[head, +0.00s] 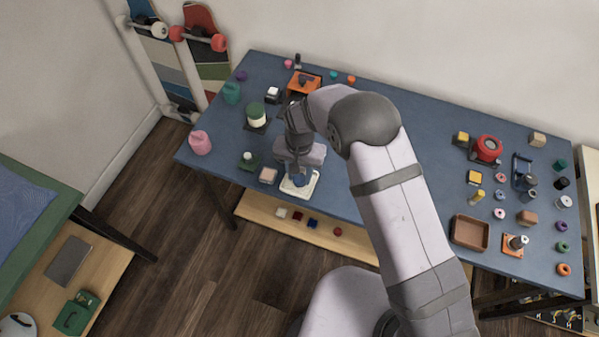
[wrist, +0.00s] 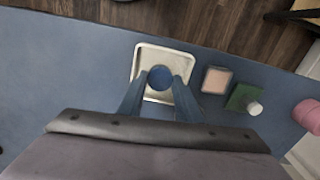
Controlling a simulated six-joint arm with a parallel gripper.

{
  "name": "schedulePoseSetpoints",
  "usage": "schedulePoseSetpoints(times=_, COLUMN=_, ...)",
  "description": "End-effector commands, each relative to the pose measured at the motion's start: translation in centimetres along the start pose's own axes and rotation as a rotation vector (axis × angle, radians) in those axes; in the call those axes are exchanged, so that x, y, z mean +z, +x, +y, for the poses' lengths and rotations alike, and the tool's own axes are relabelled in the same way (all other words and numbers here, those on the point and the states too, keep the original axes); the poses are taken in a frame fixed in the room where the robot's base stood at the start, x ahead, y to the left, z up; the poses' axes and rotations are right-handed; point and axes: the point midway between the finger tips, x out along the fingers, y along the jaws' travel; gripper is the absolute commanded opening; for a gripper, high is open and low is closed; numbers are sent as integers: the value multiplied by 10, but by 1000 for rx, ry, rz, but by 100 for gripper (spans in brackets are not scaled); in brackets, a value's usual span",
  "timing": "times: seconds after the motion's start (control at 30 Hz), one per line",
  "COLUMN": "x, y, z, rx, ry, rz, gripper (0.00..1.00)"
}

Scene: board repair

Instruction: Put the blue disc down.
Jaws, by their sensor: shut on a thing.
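The blue disc (wrist: 160,78) is between the two fingertips of my gripper (wrist: 157,84) in the wrist view. My gripper is shut on it. Below the disc is a cream square tray (wrist: 183,52) with a raised rim; the disc appears over its inside. I cannot tell whether the disc touches the tray floor. In the head view my gripper (head: 299,172) points down over the cream tray (head: 311,191) near the table's front edge, and the disc is mostly hidden there.
A pinkish-tan block (wrist: 216,80) and a green base with a white knob (wrist: 255,108) stand beside the tray. A pink jar (head: 200,143) is at the table's left. A brown tray (head: 470,232) and several small parts fill the right side.

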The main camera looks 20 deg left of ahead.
Motion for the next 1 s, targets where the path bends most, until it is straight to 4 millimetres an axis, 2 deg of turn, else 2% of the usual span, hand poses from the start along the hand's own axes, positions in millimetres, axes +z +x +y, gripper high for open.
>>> schedulePoseSetpoints(times=0.47, x=0, y=8, z=0, rx=-1, ry=0, rz=1, gripper=14)
schedulePoseSetpoints(times=0.5, x=0, y=7, z=0, rx=-1, ry=0, rz=2, gripper=36)
schedulePoseSetpoints(times=0.53, x=0, y=7, z=0, rx=-1, ry=0, rz=2, gripper=39)
schedulePoseSetpoints(times=1.0, x=-1, y=0, z=-1, rx=-2, ry=0, rz=3, gripper=39)
